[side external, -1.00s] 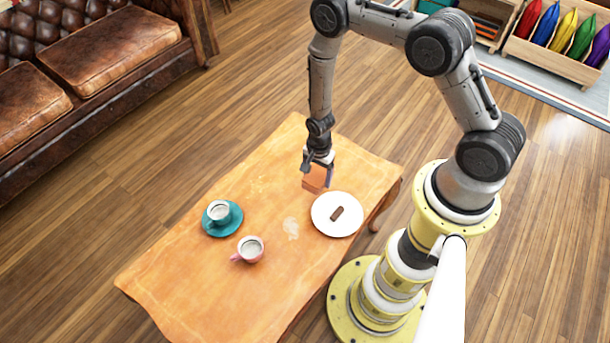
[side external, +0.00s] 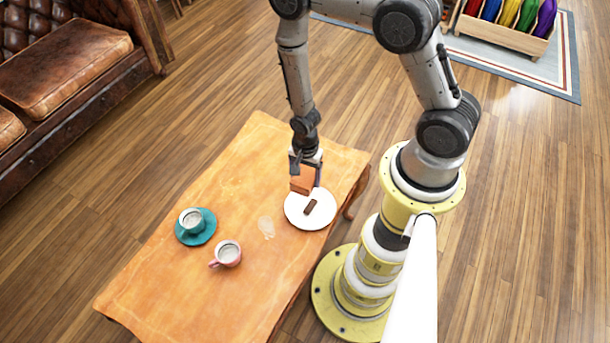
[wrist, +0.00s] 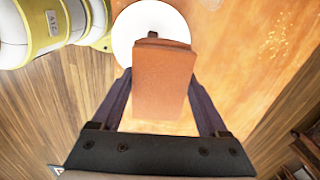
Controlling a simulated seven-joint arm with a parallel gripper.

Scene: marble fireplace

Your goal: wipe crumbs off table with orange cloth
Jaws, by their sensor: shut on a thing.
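The orange cloth (wrist: 162,82) is a folded, block-like pad held between the two fingers of my gripper (wrist: 158,85) in the wrist view. In the side external view, my gripper (side external: 304,177) points down with the cloth (side external: 301,185) over the table (side external: 215,270), at the far edge of the white plate. I cannot tell whether the cloth touches anything. A pale patch that looks like crumbs (side external: 266,228) lies on the wood left of the plate. Light specks also show at the upper right of the wrist view (wrist: 281,40).
The white plate (side external: 294,217) holds a brown bar (side external: 310,207). A teal saucer (side external: 206,233) with a cup (side external: 191,221) and a pink cup (side external: 228,254) stand left of the pale patch. The table's near left and far left areas are clear.

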